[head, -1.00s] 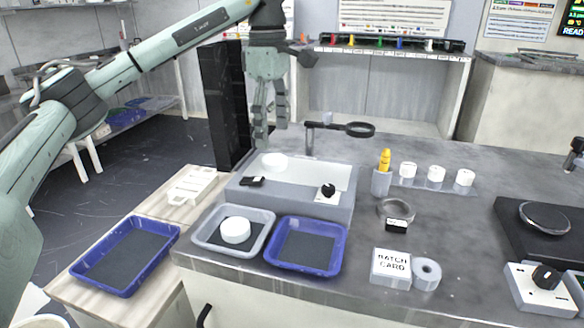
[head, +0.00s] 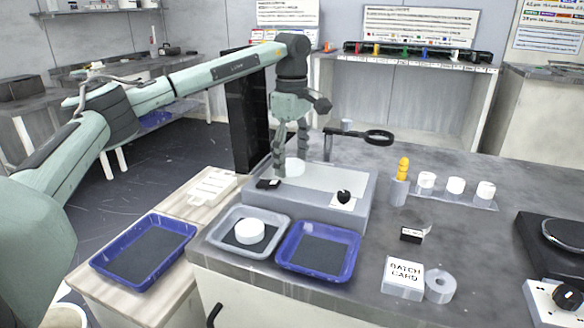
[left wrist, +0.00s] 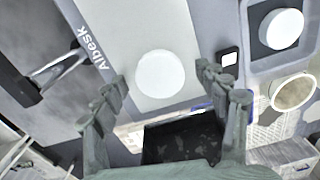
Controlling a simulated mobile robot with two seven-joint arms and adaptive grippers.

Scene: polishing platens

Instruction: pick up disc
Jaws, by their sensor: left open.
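A white disc (head: 293,167) lies on the pale top of the grey box unit (head: 325,177), partly hidden by my gripper in the head view. My left gripper (head: 291,161) points down, open and empty, just over this disc. In the left wrist view the disc (left wrist: 160,74) shows between and beyond the spread fingers (left wrist: 164,86), apart from both. A second white disc (head: 250,231) lies in the light grey tray (head: 216,239); it also shows in the left wrist view (left wrist: 281,28). My right gripper is not in view.
Two blue trays, one on the bench (head: 351,262) and one on the wooden side table (head: 101,263), are empty. A magnifier (head: 379,138) on a stand rises behind the unit. A black panel (head: 246,120) stands left of the gripper. The unit has a black knob (head: 344,196).

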